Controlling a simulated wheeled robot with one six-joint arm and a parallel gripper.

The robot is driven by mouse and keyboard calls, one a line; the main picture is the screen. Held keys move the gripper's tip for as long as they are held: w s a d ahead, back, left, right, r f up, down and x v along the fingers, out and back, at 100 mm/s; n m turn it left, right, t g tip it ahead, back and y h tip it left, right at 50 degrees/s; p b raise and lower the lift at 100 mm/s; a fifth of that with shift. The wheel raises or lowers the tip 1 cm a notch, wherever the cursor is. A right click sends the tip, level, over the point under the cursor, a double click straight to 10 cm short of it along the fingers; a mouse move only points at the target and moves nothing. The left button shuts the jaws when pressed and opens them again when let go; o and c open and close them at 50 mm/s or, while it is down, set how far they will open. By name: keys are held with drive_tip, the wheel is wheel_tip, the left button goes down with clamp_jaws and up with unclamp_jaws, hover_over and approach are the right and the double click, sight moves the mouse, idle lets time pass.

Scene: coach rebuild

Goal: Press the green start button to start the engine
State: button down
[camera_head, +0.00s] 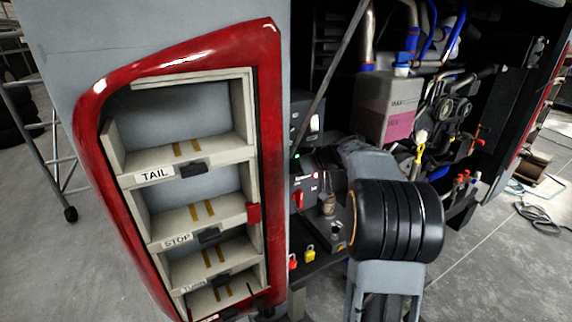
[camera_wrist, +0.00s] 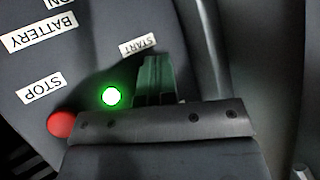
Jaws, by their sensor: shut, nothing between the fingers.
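In the wrist view, a dark control panel (camera_wrist: 85,70) carries upside-down labels. The START label (camera_wrist: 138,44) is just beyond the tips of my gripper (camera_wrist: 155,62). My gripper is shut and empty, and its fingers look dark green. The spot below the START label is covered by the fingers, so I cannot see a separate button there or tell whether the tips touch it. A round green light (camera_wrist: 111,96) glows just left of the fingers. In the head view a small green glow (camera_head: 297,156) shows beside the red cabinet frame.
In the wrist view, a red button (camera_wrist: 61,124) sits by the STOP label (camera_wrist: 41,88), left of my gripper. A BATTERY label (camera_wrist: 38,34) is farther up. In the head view, the red-framed shelf (camera_head: 270,110) stands left of the panel and engine hoses (camera_head: 410,35) lie behind.

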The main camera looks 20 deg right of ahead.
drive_tip(key=shift+s, duration=0.15)
drive_tip(key=shift+s+b, duration=0.7)
drive_tip(key=shift+b, duration=0.15)
drive_tip(key=shift+d, duration=0.1)
drive_tip(key=shift+s+d+b, duration=0.15)
drive_tip(key=shift+s+b, duration=0.85)
drive_tip(key=shift+s, duration=0.25)
drive_tip(key=shift+s+d+b, duration=0.1)
drive_tip(key=shift+s+b, duration=0.9)
drive_tip(key=shift+s, duration=0.25)
